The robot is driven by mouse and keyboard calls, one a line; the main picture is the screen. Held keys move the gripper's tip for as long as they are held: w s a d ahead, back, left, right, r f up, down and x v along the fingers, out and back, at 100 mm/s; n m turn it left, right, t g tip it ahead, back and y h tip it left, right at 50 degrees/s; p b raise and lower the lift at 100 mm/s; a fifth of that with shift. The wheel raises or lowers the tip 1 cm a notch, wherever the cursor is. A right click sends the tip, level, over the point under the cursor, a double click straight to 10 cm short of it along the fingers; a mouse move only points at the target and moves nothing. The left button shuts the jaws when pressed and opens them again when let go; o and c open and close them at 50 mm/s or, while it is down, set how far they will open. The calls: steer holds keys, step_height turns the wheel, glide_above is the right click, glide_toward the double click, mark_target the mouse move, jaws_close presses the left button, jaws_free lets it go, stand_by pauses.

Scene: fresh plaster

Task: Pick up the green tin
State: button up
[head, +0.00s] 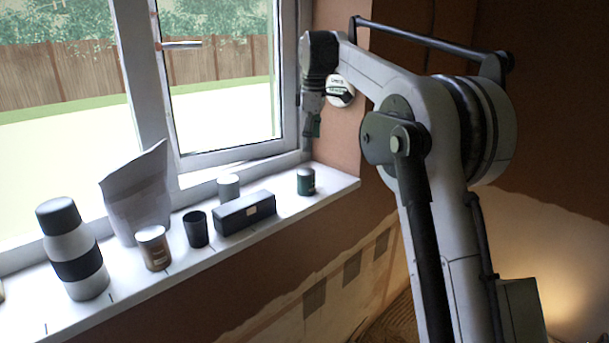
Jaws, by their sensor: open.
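The green tin (306,182) is a small dark green cylinder with a pale top. It stands upright on the white windowsill (335,183), near the sill's right end. My gripper (313,128) hangs from the end of my arm, pointing down. In the picture it is above the tin and slightly to its right, apart from it. Its jaws are open, and nothing shows between them. The fingers are small and dark here, and how far the gripper is from the tin in depth is hard to tell.
Left of the tin stand a dark box (245,213), a pale can (229,187), a black cup (196,229), a brown tin (153,248), a paper bag (138,195) and a flask (73,250). The window frame (290,80) rises behind. The sill right of the tin is clear.

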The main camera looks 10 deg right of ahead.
steer(key=n+g+p, duration=0.1)
steer(key=n+p, duration=0.1)
steer(key=p, duration=0.1)
glide_above(307, 171)
steer(key=f, duration=0.2)
steer(key=shift+n, duration=0.4)
step_height(307, 171, down, 9)
steer(key=shift+f, duration=0.1)
steer(key=shift+w+a+f+p, duration=0.15)
steer(key=shift+f+p, duration=0.85)
steer(key=shift+f, duration=1.65)
steer(key=c, duration=1.4)
steer(key=shift+r, duration=0.15)
